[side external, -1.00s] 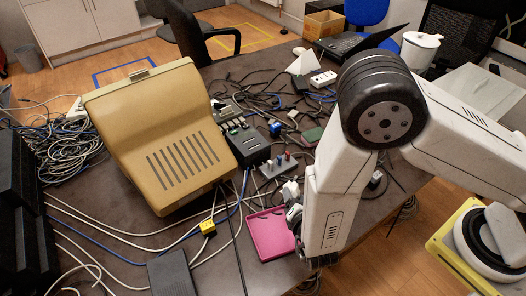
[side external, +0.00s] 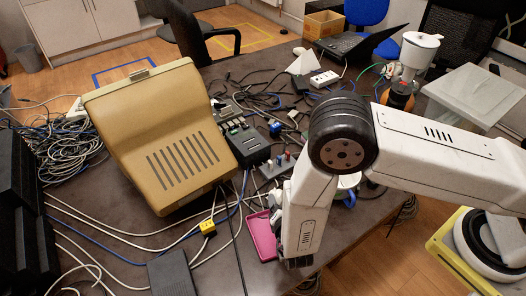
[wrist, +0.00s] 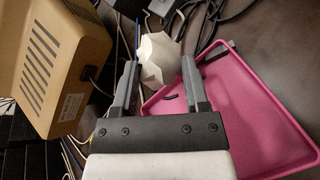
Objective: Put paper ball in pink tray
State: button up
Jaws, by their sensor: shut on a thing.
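The white crumpled paper ball (wrist: 158,58) sits between the two grey fingers of my gripper (wrist: 160,68) in the wrist view. The gripper is shut on it. The pink tray (wrist: 255,115) lies to the right of the fingers in the wrist view, and the ball appears beyond its left rim, not over its floor. The tray also shows in the side external view (side external: 261,238) near the front of the table, its right part hidden by my arm. The ball cannot be made out clearly there.
A large beige monitor casing (side external: 165,140) stands left of the tray. Cables and a yellow connector (side external: 208,228) lie between them. Small black devices (side external: 249,147) sit behind. A white and blue mug (side external: 348,186) is partly hidden behind my arm.

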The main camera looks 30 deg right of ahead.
jog(key=shift+f, duration=0.9)
jog(key=o, duration=1.2)
jog(key=shift+f, duration=0.1)
jog(key=shift+s, duration=0.1)
jog(key=shift+v, duration=3.7)
